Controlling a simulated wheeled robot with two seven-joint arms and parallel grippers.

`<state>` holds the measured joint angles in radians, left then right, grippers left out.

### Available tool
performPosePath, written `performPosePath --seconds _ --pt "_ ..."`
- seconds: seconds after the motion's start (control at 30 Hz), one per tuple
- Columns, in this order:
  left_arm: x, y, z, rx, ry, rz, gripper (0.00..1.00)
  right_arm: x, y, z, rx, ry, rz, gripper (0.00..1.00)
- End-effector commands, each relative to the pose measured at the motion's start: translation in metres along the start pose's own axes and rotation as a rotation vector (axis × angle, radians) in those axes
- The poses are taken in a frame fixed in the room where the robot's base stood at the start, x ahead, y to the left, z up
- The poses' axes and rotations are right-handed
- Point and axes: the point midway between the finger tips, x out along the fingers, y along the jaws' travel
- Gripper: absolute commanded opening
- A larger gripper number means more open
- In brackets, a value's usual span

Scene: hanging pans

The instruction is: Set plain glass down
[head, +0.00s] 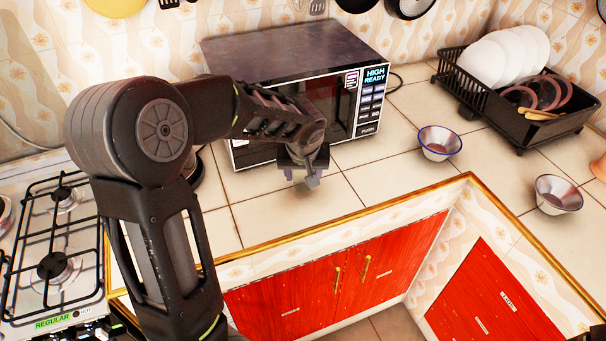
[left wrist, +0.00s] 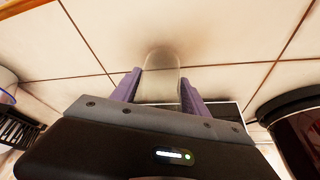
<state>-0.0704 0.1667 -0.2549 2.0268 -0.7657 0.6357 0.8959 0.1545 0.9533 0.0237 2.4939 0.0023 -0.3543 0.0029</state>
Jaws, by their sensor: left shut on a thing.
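The plain glass (left wrist: 161,72) is clear and shows in the left wrist view between the purple fingers of my left gripper (left wrist: 160,88). The gripper is shut on it. The counter tiles lie behind the glass; I cannot tell whether its end touches them. In the head view my left gripper (head: 304,174) is low over the tiled counter (head: 275,215), in front of the microwave. The glass cannot be made out clearly there.
The microwave (head: 290,85) stands just behind my left gripper. A blue-rimmed bowl (head: 439,143) and a metal bowl (head: 558,194) sit to the right, near a black dish rack (head: 540,125). A stove (head: 50,250) is at left. The counter's gold edge (head: 350,217) is in front.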

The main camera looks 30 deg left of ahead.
Motion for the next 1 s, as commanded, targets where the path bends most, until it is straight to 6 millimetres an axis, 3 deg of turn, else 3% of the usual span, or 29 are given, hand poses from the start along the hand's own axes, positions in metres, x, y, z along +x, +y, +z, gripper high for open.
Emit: performPosePath --seconds 0.47,0.5,0.77,1.0 --pt "0.0121 -0.0002 0.0047 0.0 0.002 0.001 0.03 0.0042 0.0015 -0.0002 -0.001 0.0 0.0 0.36" --pt "0.0113 -0.0003 0.0047 0.0 0.001 0.001 0.54 0.0033 0.0011 -0.0003 -0.001 0.001 -0.001 0.36" --pt "0.0106 -0.0003 0.0045 0.0 0.0 0.0 0.74 0.0024 0.0007 -0.0002 -0.001 0.001 -0.001 0.36" --pt "0.0102 -0.0003 0.0042 0.0 0.0 0.0 0.74 0.0019 0.0005 -0.0002 -0.001 0.001 -0.001 0.36"
